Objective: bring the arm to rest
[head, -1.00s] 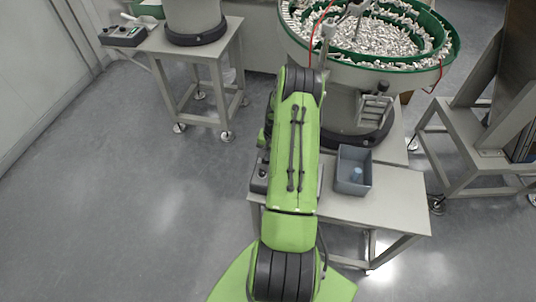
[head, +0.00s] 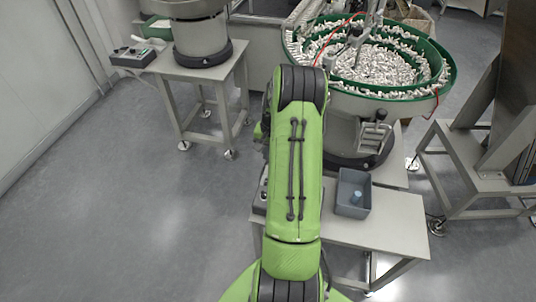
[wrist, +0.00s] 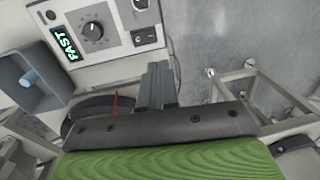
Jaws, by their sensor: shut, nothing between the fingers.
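My arm (head: 295,165) is green with black joints and reaches forward over the small grey table in the head view. My gripper is hidden behind it there. In the wrist view my gripper (wrist: 158,84) shows as two dark fingers, shut together and empty. The fingers point toward the space beside a control box (wrist: 112,30) and touch nothing that I can see.
A blue-grey bin (head: 342,207) with a light blue piece (head: 356,197) inside stands on the small table (head: 398,222). Behind it is a green-rimmed bowl feeder (head: 440,75) full of small parts. Another table (head: 192,68) stands at the back left. Floor at left is clear.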

